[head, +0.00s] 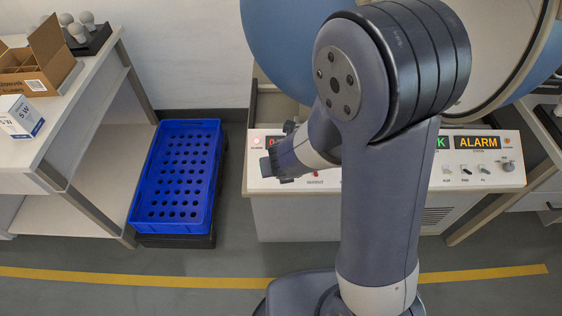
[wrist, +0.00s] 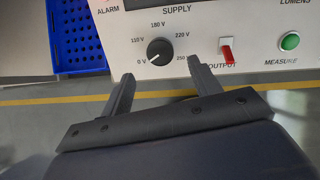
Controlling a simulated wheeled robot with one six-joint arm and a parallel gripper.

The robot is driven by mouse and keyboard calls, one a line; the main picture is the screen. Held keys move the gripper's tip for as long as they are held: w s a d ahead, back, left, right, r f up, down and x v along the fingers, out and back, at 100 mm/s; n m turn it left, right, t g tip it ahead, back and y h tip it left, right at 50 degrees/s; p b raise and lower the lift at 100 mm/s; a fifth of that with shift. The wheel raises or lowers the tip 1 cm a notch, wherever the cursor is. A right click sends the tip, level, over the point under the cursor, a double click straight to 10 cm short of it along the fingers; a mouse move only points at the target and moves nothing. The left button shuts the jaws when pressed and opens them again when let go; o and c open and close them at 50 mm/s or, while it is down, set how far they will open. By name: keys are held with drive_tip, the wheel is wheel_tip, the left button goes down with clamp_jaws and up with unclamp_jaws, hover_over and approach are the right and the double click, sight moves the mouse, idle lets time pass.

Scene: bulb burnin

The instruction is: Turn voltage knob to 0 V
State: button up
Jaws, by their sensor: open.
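The round black voltage knob (wrist: 160,52) is on the white supply panel (wrist: 120,40) in the wrist view. Its dial is marked 0 V, 110 V, 180 V, 220 V and 250. Its small pale pointer line appears to aim lower left, toward the 0 V mark. My gripper (wrist: 161,69) is open and empty, with one finger to the lower left of the knob and the other to its right. The fingers look apart from the knob. In the head view my arm hides the knob and part of the panel (head: 400,190).
A red switch (wrist: 226,50) labelled OUTPUT and a green MEASURE button (wrist: 290,41) are right of the knob.

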drive_tip(key=p+v, duration=0.1)
drive_tip(key=v, duration=0.3)
drive_tip(key=shift+p, duration=0.3)
drive_tip(key=shift+f, duration=0.1)
drive_tip(key=b+x, duration=0.6)
drive_tip(key=x, duration=0.5)
drive_tip(key=shift+r, duration=0.25)
